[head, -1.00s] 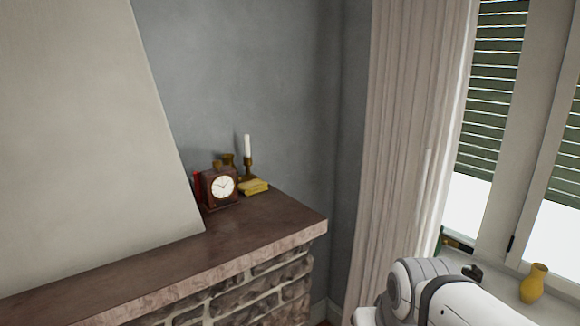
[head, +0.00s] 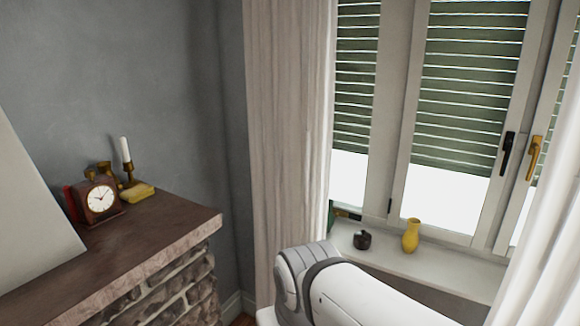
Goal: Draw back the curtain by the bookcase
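A pale, pleated curtain (head: 285,130) hangs at the left side of the window in the head view. A second white curtain (head: 550,245) shows at the right edge, partly cut off by the frame. I cannot tell which one the task means, as no bookcase is in view. Part of my white arm crosses the lower middle, in front of the left curtain's lower part and the sill. My gripper is not in view.
A stone mantel (head: 150,215) at the left bears a clock (head: 98,198), a candlestick (head: 127,160) and a yellow object (head: 137,192). The window sill (head: 450,268) bears a yellow vase (head: 411,236) and a dark pot (head: 362,239). Green shutters (head: 465,90) are partly lowered.

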